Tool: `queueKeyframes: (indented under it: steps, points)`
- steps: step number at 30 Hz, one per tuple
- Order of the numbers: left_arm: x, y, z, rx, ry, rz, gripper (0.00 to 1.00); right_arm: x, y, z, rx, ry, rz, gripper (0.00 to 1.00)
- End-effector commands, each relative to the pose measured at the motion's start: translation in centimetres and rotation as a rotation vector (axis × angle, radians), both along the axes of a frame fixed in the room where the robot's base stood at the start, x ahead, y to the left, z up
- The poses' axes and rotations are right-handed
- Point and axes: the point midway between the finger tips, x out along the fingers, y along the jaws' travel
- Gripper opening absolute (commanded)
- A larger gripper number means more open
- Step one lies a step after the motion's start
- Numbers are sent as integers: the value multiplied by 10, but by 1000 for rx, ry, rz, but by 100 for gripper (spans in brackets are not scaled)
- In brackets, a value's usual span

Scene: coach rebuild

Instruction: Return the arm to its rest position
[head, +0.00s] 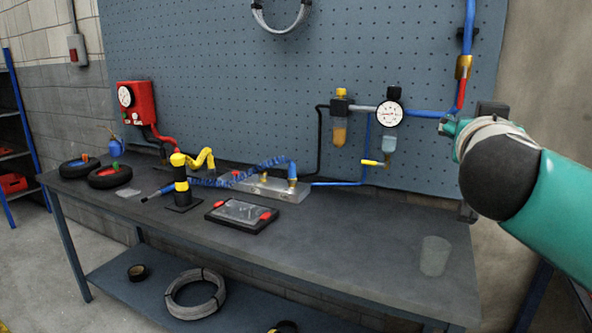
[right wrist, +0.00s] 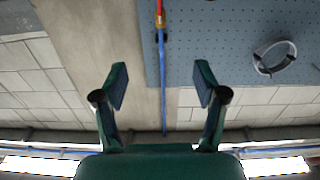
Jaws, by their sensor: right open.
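My right arm (head: 560,205) comes in from the right edge of the head view, teal with a dark rounded joint, raised in front of the pegboard's right end and above the bench. In the right wrist view my right gripper (right wrist: 162,72) is open, its two fingers wide apart with nothing between them. That view looks up at the wall, the pegboard and bright ceiling lights. In the head view the gripper is mostly hidden behind the arm. My left arm and gripper are not in view.
The grey workbench (head: 350,250) holds a clear cup (head: 435,256), a black tablet-like case (head: 241,214), a yellow-black post (head: 182,182), a metal manifold (head: 275,188) and two black rings at left. A gauge (head: 389,113), filter units and a blue pipe (head: 425,113) are near the arm. The bench's front right is mostly clear.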

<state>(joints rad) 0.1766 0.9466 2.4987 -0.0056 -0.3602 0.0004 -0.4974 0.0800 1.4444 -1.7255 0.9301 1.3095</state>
Motion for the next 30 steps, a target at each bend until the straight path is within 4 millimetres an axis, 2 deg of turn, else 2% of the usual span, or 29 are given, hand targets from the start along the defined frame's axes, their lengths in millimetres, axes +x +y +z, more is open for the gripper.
queueKeyframes:
  steps: [2, 8, 13, 17, 20, 23, 24, 26, 27, 29, 30]
  points:
    - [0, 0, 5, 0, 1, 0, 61, 5, -11, -3, -3, 16, -25, 72]
    - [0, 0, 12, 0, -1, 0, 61, 29, -28, -36, -32, 98, -75, 72]
    - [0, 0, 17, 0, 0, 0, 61, 49, -34, -77, -59, 191, -99, 72]
    - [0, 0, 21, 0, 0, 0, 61, 63, -38, -122, -62, 289, -108, 72]
    - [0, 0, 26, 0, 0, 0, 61, 72, -38, -168, -52, 387, -106, 72]
    - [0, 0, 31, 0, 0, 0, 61, 77, -37, -229, -26, 517, -91, 72]
    - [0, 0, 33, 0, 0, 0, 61, 77, -36, -257, -11, 576, -83, 72]
    - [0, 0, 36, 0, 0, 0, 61, 73, -33, -299, 12, 667, -65, 72]
    - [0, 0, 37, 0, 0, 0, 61, 69, -30, -326, 29, 729, -48, 72]
    - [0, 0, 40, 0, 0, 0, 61, 60, -25, -367, 59, 820, -25, 72]
    - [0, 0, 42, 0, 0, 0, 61, 52, -22, -393, 81, 882, -8, 72]
